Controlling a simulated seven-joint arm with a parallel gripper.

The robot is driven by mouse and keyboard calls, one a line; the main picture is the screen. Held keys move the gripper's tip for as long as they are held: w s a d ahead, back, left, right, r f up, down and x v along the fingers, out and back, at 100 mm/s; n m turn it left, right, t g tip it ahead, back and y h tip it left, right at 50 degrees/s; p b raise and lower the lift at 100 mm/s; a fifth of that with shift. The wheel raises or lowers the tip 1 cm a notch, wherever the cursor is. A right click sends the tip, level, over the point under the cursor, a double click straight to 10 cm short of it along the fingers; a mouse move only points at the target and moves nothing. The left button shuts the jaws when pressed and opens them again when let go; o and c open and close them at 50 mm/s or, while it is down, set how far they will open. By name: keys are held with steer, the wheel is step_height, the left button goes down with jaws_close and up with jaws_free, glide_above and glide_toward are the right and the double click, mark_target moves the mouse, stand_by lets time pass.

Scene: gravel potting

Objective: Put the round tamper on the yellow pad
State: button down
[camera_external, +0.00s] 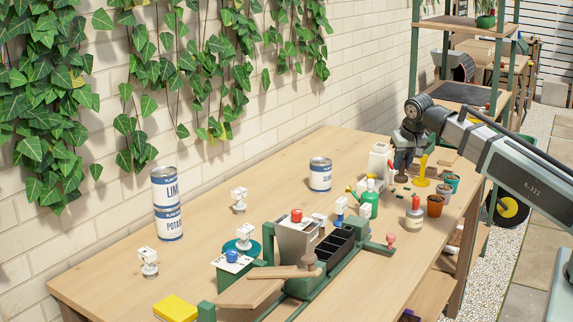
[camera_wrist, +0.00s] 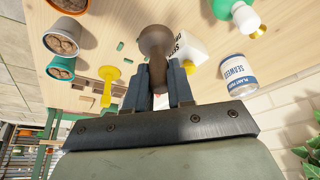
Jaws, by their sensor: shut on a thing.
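My gripper (camera_external: 402,158) is at the far right part of the bench, over the bench top. In the wrist view my gripper (camera_wrist: 159,76) is shut on a dark brown tool with a round, flared end, which I take as the round tamper (camera_wrist: 154,42). The tamper's round end points away from my gripper. In the external view the tamper is small and dark under my fingers; I cannot tell whether it touches the bench. The yellow pad (camera_external: 175,308) lies at the near left of the bench, far from my gripper.
A black tray (camera_external: 335,247), a grey box (camera_external: 296,240) and boards (camera_external: 250,292) crowd the bench toward the pad.

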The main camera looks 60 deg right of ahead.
step_height(320, 180, up, 8)
steer(key=shift+r, duration=0.2)
steer(key=w+a+n+y, duration=0.2)
steer(key=w+a+n, duration=0.2)
steer(key=w+a, duration=0.9)
steer(key=n+y, duration=0.4)
steer(key=n, duration=1)
glide_above(175, 307)
steer(key=shift+s+f, duration=0.1)
steer(key=shift+f, duration=7.45)
